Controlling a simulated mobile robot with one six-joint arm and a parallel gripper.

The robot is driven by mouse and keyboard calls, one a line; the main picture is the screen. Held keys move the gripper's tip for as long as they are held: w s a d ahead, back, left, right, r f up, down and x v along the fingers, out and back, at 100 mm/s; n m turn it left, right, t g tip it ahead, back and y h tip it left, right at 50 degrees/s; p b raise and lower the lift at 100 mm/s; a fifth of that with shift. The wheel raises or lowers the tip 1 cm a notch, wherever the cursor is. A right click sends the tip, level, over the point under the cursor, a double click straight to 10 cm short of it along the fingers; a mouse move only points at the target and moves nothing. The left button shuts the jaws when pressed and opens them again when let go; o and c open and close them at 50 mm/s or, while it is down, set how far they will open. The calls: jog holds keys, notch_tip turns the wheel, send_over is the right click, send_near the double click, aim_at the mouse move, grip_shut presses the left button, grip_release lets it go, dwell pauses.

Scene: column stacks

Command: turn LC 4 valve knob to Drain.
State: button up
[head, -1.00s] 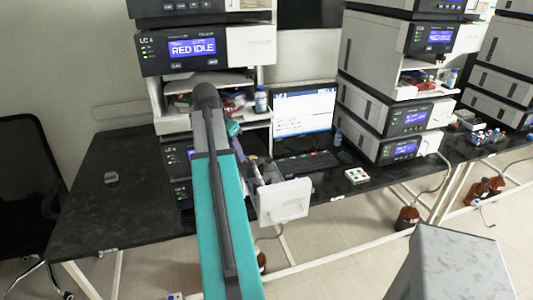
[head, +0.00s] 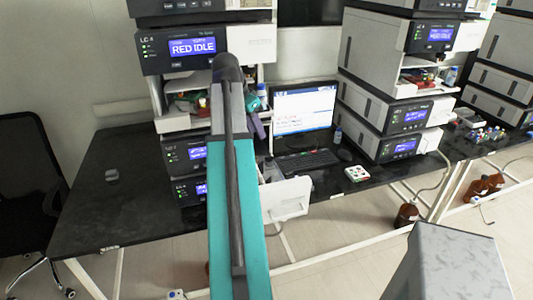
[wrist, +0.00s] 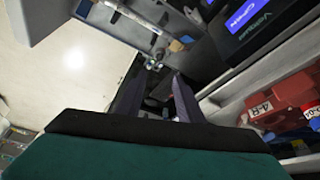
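The left stack of LC units has a black-fronted upper unit (head: 205,48) with a blue screen reading "RED IDLE". Two lower black-fronted units (head: 185,155) are partly behind my arm. A white panel (head: 287,200) stands out from the stack's lower right. In the wrist view, my gripper (wrist: 158,85) shows two dark fingers apart, with no held object clear between them. Small metal fittings (wrist: 153,62) lie just beyond the fingertips; I cannot tell whether one is the valve knob.
A keyboard (head: 305,162) and lit monitor (head: 303,108) stand right of the stack. A small white box with coloured spots (head: 356,174) lies on the black bench. Red labelled parts (wrist: 285,105) are close at right in the wrist view.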

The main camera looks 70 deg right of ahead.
aim_at(268, 157)
jog(key=shift+p+x, duration=1.85)
jog(key=shift+x, duration=4.85)
